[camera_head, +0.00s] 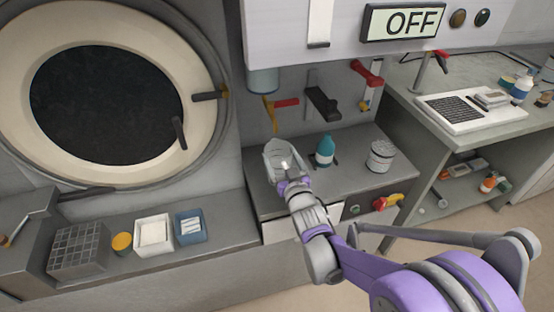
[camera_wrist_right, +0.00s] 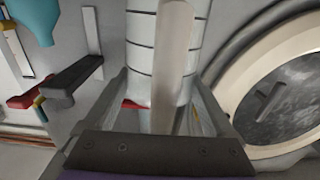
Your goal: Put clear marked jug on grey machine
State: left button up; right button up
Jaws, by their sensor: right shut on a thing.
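The clear marked jug (camera_head: 279,151) shows in the head view at the left end of the grey counter, partly hidden by my right gripper (camera_head: 286,182). In the right wrist view, the jug (camera_wrist_right: 144,60) is a pale cylinder with dark ring marks, its upright handle (camera_wrist_right: 172,70) between the fingers. My right gripper (camera_wrist_right: 158,115) is shut on the jug. Whether the jug touches the counter I cannot tell. The grey machine with a big round door (camera_head: 236,120) fills the left. A grey panel with an "OFF" display (camera_head: 402,22) hangs above the counter. My left gripper is not in view.
A teal bottle (camera_head: 325,151) and a ribbed white pot (camera_head: 381,156) stand on the counter (camera_head: 345,182) right of the jug. A wire basket (camera_head: 80,248), yellow-lidded jar (camera_head: 121,243), white box (camera_head: 153,235) and blue tray (camera_head: 191,226) line the low ledge. Valve handles (camera_head: 322,103) project behind.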

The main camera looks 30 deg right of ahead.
aim_at(275, 153)
jog(key=shift+x, duration=1.2)
jog(key=f, duration=0.1)
jog(key=w+f+b, duration=0.1)
jog(key=shift+d+f, duration=0.15)
jog(key=shift+f, duration=0.55)
